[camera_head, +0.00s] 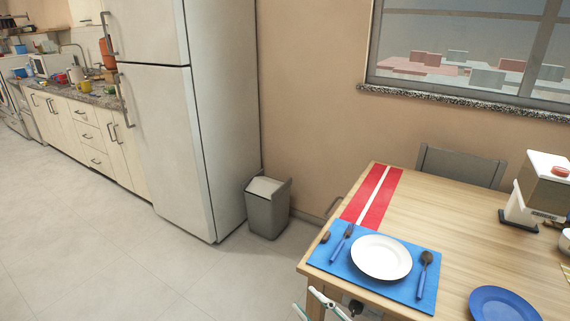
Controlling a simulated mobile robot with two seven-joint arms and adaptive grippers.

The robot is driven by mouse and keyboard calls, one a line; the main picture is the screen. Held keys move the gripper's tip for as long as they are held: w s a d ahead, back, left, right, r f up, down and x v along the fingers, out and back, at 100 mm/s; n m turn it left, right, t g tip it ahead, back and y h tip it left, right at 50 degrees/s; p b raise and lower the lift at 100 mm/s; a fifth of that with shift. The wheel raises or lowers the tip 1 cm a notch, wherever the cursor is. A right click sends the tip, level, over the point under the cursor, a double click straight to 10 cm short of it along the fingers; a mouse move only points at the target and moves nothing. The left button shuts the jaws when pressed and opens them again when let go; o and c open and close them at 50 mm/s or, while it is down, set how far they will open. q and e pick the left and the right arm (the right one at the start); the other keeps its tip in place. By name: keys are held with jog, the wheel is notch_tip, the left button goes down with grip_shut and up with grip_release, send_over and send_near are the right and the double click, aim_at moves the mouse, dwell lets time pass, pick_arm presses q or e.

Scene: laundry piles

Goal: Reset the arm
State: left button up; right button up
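My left gripper is not in view.
The wooden dining table (447,212) holds a blue placemat (340,262), white plate (381,257), cutlery, blue plate (502,305) and a white appliance (533,188). A grey bin (267,210) stands beside the fridge (163,130). Open floor (90,245) lies at left.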

jog(key=s+d+f+m+g+h, duration=0.2)
jog(key=s+d+f+m+h, duration=0.2)
jog(key=s+d+f, duration=0.3)
jog(key=s+d+f+m+g+h, duration=0.2)
jog(key=s+d+f+m+h, duration=0.3)
jog(key=f, duration=0.9)
jog(key=s+d+h, duration=0.1)
jog(key=s+d, duration=0.1)
jog(key=s, duration=0.1)
jog(key=shift+s+d+m+g+p, duration=0.2)
jog(key=shift+s+m+g+p, duration=0.1)
jog(key=shift+s, duration=0.05)
